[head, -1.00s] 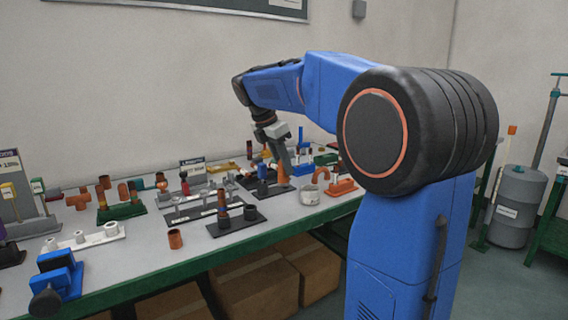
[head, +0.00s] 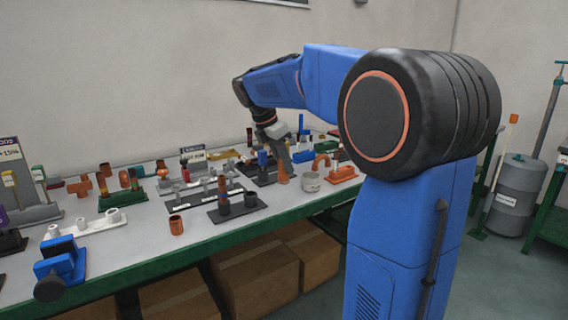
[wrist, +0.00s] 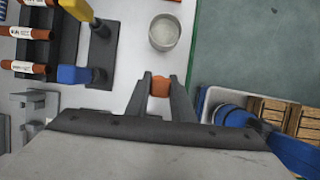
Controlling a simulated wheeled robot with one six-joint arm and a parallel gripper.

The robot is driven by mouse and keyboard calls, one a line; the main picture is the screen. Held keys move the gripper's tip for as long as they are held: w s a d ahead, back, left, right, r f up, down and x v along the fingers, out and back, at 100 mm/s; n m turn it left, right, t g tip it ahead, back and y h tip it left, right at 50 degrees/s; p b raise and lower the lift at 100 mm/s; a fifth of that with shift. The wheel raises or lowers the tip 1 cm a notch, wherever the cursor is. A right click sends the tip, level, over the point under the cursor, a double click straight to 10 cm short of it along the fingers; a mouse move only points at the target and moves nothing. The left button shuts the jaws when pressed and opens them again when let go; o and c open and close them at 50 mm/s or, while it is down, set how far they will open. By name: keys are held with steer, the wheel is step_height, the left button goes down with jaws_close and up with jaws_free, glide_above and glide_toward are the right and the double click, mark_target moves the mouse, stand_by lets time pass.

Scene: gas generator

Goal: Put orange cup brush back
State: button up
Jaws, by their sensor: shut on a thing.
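The orange cup brush (wrist: 160,87) is between the two grey fingers of my gripper (wrist: 160,79) in the wrist view. Only a small part of it shows there. In the head view its orange lower end (head: 283,175) flares out just under my gripper (head: 284,160), low over the workbench. My gripper is shut on it. I cannot tell whether the brush touches the bench top.
A pale round cup (wrist: 164,32) stands close by, ahead of the fingers. A black holder (wrist: 98,60) with yellow and blue pieces lies to the left. The green-edged workbench (head: 150,278) carries several more racks of parts.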

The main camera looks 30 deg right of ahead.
mark_target(282, 173)
steer(key=shift+f, duration=2.7)
steer(key=o, duration=1)
steer(key=v, duration=1.7)
steer(key=s+a+f+m+t+y, duration=0.1)
steer(key=s+a+f+m, duration=0.2)
steer(key=s+f+m, duration=0.3)
steer(key=s+a+f+m+t+y, duration=0.2)
steer(key=s+f+m, duration=0.4)
steer(key=s+f, duration=0.5)
steer(key=s+a+f+m+t+y, duration=0.1)
steer(key=s+a+f+m, duration=0.3)
steer(key=s+f, duration=0.5)
steer(key=shift+s+a+f+m+t+y, duration=0.15)
steer(key=shift+s+m, duration=0.45)
steer(key=shift+s, duration=0.4)
steer(key=shift+s+d+f+m+t+y, duration=0.15)
steer(key=shift+s+m, duration=0.45)
steer(key=shift+s, duration=0.35)
